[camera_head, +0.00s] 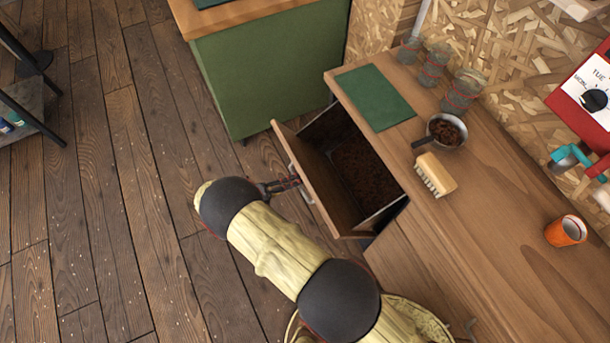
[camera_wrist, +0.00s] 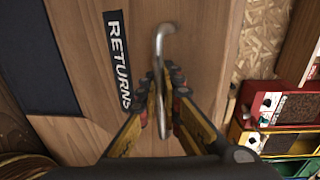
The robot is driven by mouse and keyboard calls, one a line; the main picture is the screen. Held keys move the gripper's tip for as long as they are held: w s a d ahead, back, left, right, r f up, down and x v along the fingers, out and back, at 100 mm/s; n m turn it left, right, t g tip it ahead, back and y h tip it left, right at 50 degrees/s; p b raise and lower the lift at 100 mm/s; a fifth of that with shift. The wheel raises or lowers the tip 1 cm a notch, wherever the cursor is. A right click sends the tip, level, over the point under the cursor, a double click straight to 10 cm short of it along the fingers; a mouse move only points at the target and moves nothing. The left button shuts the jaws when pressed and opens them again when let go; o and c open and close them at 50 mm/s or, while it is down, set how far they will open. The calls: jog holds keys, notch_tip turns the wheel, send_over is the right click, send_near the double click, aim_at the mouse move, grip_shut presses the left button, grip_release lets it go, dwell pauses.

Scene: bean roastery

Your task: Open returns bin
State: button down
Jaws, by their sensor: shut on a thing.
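The returns bin (camera_head: 318,187) is a wooden drawer under the counter, pulled well out, with dark brown grounds or beans inside. Its wooden front carries a black label reading RETURNS (camera_wrist: 118,62) in the wrist view. A metal bar handle (camera_wrist: 161,95) stands out from that front. My gripper (camera_head: 292,184) is at the handle on the outer side of the drawer front. In the wrist view my gripper (camera_wrist: 160,95) has its fingers closed around the handle. Part of the handle is hidden by the fingers.
On the counter (camera_head: 490,210) are a green mat (camera_head: 375,97), several glass jars (camera_head: 434,64), a pan of beans (camera_head: 446,130), a brush (camera_head: 434,175) and an orange cup (camera_head: 566,231). A green cabinet (camera_head: 270,75) stands beyond the drawer.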

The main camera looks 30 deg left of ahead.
dwell(0.3)
jog(key=c, duration=2.2)
grip_release()
jog(key=shift+c, duration=0.2)
jog(key=shift+r, duration=0.1)
